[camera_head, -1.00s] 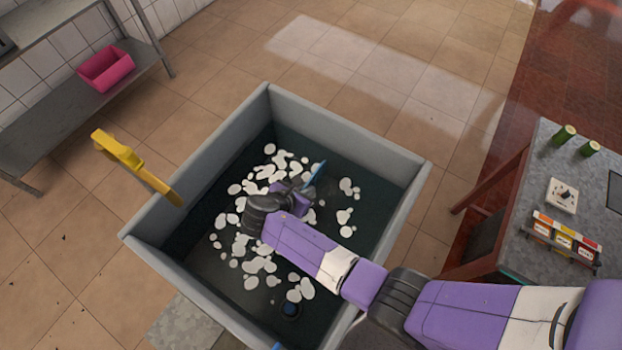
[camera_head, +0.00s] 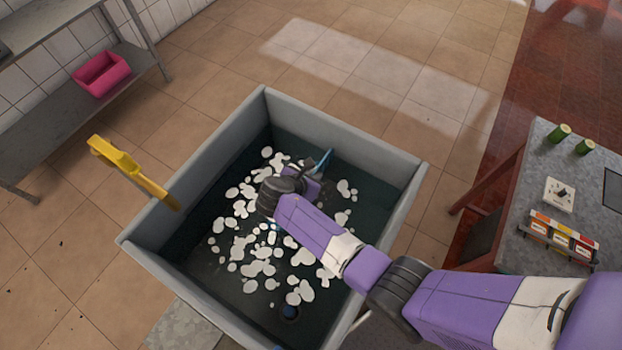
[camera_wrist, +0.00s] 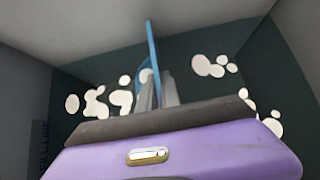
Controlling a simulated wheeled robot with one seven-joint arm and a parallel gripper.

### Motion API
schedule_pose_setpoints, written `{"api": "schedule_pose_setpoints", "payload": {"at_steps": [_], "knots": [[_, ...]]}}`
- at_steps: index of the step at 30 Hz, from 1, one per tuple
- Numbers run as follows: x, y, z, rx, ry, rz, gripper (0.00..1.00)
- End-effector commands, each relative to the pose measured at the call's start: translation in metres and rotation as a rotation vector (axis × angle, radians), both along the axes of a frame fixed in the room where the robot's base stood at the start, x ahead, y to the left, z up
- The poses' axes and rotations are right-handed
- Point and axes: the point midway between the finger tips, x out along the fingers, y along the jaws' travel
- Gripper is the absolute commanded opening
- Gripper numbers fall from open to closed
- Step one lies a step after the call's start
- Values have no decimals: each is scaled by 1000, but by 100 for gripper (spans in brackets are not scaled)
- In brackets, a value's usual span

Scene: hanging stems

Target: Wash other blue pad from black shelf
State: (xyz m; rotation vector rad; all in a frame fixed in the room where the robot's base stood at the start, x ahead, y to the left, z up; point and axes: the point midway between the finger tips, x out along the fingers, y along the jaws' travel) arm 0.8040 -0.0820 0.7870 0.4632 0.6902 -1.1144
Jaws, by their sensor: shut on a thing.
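The blue pad (camera_head: 322,161) is a thin blue sheet, seen nearly edge-on inside the grey sink basin (camera_head: 345,132). It also shows edge-on in the wrist view (camera_wrist: 153,50), standing up from between the fingers. My gripper (camera_wrist: 157,95) is shut on the pad. It is low in the basin, among white foam patches (camera_head: 250,268) on dark water. The black shelf named in the task cannot be made out.
A yellow faucet (camera_head: 130,168) rises at the basin's left wall. A metal rack at upper left holds a pink bin (camera_head: 101,74). A grey-topped table at right bears green cans (camera_head: 559,133) and a condiment holder (camera_head: 558,240).

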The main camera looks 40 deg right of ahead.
Motion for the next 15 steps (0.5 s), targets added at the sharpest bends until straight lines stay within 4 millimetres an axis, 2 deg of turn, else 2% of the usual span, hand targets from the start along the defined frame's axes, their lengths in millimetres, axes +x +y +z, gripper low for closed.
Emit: {"api": "schedule_pose_setpoints", "payload": {"at_steps": [8, 15], "knots": [[0, 0, 3, 0, 0, 0, 0], [0, 0, 29, 1, -1, -1, 0]]}}
